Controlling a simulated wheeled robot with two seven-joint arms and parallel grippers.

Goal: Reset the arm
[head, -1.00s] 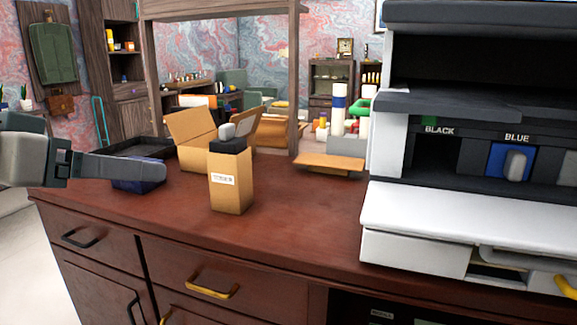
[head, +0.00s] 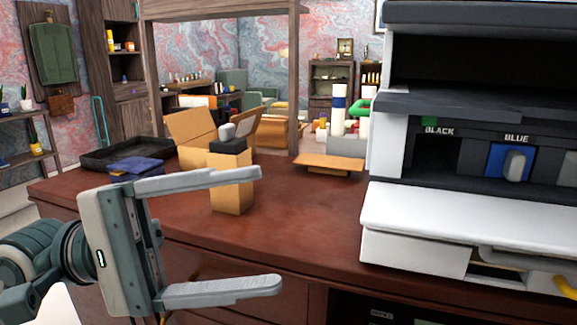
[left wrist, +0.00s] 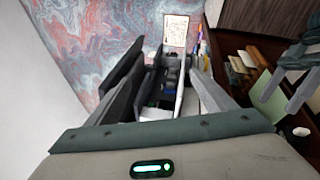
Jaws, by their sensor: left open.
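My left gripper (head: 270,229) comes in from the lower left of the head view, in front of the desk's front edge. Its two grey fingers are spread wide, pointing right, with nothing between them. The upper finger passes in front of a tan box with a dark top (head: 231,190) and hides part of it; I cannot tell whether they touch. In the left wrist view its fingers (left wrist: 165,88) are also apart. Grey-green finger-like parts (left wrist: 290,80) at that view's right edge may be my right gripper; their state is unclear. My right gripper is not in the head view.
The reddish-brown desk (head: 310,225) has free room right of the box. Behind stand an open carton (head: 190,130), a black tray (head: 105,158) and a dark blue item (head: 137,166). A white and black unit (head: 455,215) with BLACK and BLUE slots fills the right.

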